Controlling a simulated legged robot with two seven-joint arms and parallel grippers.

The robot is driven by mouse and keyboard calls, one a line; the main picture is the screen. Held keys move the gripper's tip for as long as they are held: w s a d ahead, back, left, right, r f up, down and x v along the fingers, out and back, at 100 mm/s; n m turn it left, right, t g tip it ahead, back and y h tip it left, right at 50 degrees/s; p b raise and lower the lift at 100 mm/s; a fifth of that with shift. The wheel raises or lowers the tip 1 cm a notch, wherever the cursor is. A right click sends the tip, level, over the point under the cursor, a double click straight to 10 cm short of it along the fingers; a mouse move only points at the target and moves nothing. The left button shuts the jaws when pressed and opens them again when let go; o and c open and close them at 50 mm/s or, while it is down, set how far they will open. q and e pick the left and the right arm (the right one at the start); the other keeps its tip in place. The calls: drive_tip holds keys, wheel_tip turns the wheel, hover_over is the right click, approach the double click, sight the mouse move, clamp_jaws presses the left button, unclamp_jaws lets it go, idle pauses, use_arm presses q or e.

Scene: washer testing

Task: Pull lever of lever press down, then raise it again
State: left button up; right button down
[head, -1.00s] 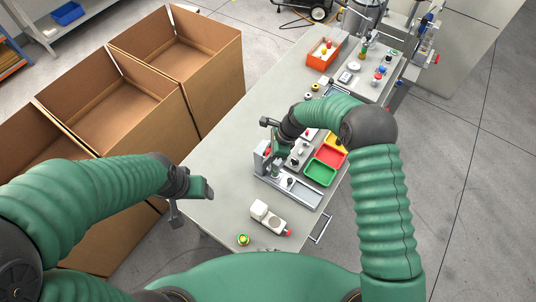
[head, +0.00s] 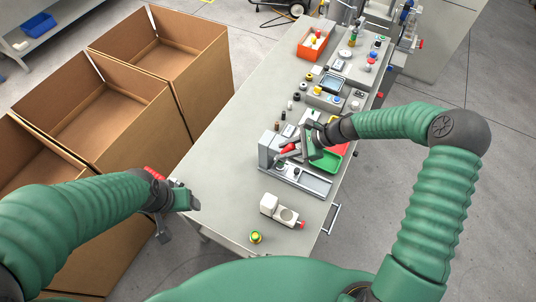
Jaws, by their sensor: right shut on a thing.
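The lever press (head: 266,152) is a grey device near the middle of the table, with a flat grey base plate (head: 312,184) towards the front right. Its red-handled lever (head: 289,148) points right from the upright part and looks lowered. My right gripper (head: 303,150) is at this lever and shut on it; the fingers partly hide the handle. My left gripper (head: 180,217) hangs at the table's left edge, apart from the press, with its fingers spread and nothing between them.
A white block-like device (head: 278,212) and a yellow-green button (head: 256,237) lie in front of the press. An orange bin (head: 316,38) stands at the far end. Cardboard boxes (head: 190,75) line the left side.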

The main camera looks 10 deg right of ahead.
drive_tip(key=s+d+f+n+t+y+b, duration=0.1)
drive_tip(key=s+d+f+t+y+b, duration=0.2)
drive_tip(key=f+y+b, duration=0.4)
drive_tip(key=shift+d+n+t+y+b, duration=0.3)
drive_tip(key=shift+d+t+y+b, duration=0.6)
drive_tip(key=shift+b, duration=2.95)
drive_tip(key=shift+s+d, duration=0.1)
drive_tip(key=shift+d, duration=0.05)
drive_tip(key=c, duration=1.5)
unclamp_jaws()
drive_tip(key=o, duration=0.3)
drive_tip(key=shift+d, duration=0.2)
drive_tip(key=shift+r+g+y, duration=0.15)
drive_tip(key=shift+g+y, duration=0.15)
